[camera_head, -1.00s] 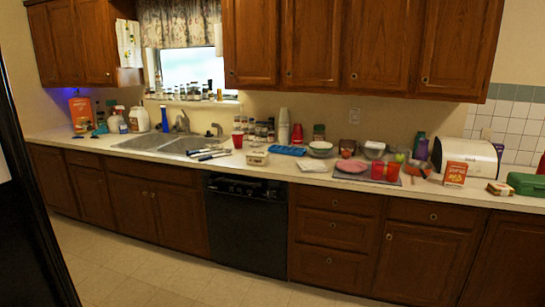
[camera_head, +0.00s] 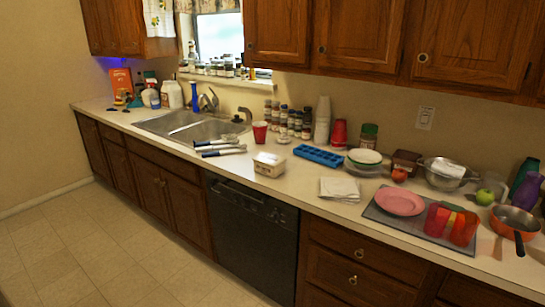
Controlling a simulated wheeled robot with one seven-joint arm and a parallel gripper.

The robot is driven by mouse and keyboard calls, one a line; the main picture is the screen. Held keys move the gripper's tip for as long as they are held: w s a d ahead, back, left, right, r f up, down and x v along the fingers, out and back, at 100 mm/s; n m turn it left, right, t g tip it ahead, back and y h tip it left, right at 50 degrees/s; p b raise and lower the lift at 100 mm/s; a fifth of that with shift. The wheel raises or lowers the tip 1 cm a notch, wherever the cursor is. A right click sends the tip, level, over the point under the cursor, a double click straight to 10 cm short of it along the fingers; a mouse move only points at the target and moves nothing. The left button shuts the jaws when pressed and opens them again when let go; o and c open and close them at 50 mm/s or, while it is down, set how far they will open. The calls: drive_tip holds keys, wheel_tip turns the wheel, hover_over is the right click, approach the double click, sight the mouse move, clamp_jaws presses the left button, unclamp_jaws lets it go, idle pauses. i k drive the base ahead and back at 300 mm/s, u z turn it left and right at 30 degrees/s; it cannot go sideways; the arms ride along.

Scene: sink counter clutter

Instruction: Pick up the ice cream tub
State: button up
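The tub that looks like the ice cream tub (camera_head: 269,164) is a small pale box-shaped container with markings on its side. It stands on the counter (camera_head: 300,185) near the front edge, just right of the sink and above the dishwasher. Its label is too small to read. My gripper is not in view, so its state does not show.
The floor (camera_head: 130,235) before the dishwasher (camera_head: 250,232) is clear.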

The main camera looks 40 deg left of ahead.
sight(267, 164)
drive_tip(key=u, duration=0.4)
drive_tip(key=i, duration=1)
drive_tip(key=u, duration=1.65)
drive_tip(key=i, duration=0.85)
drive_tip(key=u, duration=0.95)
drive_tip(key=i, duration=0.55)
